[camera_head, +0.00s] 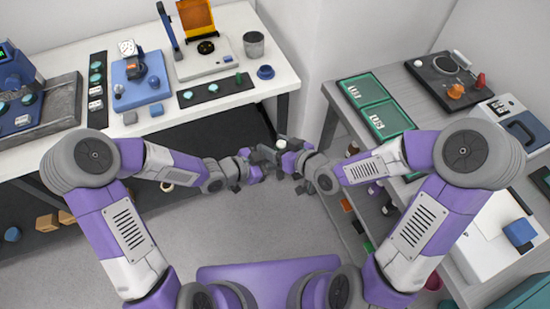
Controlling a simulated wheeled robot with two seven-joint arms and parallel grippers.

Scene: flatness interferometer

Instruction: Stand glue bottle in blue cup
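A small blue cup (265,72) stands on the white table near its right end. My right gripper (285,157) and my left gripper (261,160) are close together in the middle of the view, over the floor beyond the white table's front edge. A small white round-topped thing (281,144) shows at the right gripper; it may be a bottle cap, but I cannot tell whether it is held. The fingers of both grippers are small and overlap in the view. I cannot clearly identify the glue bottle.
The white table (285,72) holds a metal beaker (254,44), a blue stage (140,82) and a black mat (215,89) with a small green piece (239,78). A grey bench (400,85) at right holds green trays (375,105). Open floor lies between them.

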